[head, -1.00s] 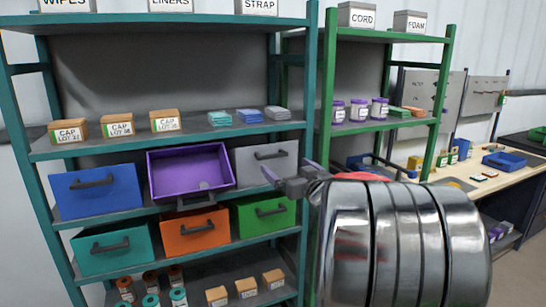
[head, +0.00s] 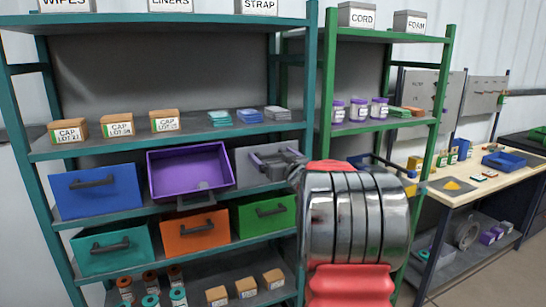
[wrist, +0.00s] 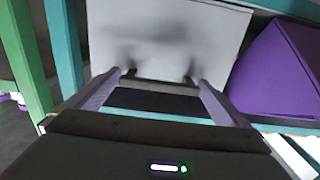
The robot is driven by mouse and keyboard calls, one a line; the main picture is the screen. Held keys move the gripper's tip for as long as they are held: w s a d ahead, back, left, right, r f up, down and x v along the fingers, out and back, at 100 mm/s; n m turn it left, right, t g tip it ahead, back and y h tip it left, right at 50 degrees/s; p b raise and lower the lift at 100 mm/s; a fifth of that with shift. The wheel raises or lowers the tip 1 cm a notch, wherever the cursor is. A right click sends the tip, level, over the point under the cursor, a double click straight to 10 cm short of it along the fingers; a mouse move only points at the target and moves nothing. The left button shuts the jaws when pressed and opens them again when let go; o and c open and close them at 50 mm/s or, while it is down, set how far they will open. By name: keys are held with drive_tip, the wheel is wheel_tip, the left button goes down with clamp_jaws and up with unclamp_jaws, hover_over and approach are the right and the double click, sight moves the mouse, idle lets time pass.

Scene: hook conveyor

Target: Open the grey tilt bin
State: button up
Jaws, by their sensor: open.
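The grey tilt bin (head: 246,170) is in the upper bin row of the teal rack, right of the purple bin, and looks closed. Its pale front panel (wrist: 165,35) fills the top middle of the wrist view, with soft dark shadows on it. My gripper (head: 262,160) is in front of this panel and hides the bin's handle in the head view. In the wrist view my gripper (wrist: 158,76) has its two fingers apart, tips close to the panel. A dark bar shows between the fingertips, likely the handle; I cannot tell if they touch it.
The purple bin (head: 160,182) is tilted open beside the grey bin, and shows at right in the wrist view (wrist: 275,75). The green bin (head: 262,216) sits below. A teal post (head: 308,100) and green rack (head: 430,130) stand to the right.

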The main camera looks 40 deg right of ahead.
drive_tip(key=shift+c, duration=0.4)
drive_tip(key=c, duration=1.2)
drive_tip(key=shift+s+d, duration=0.15)
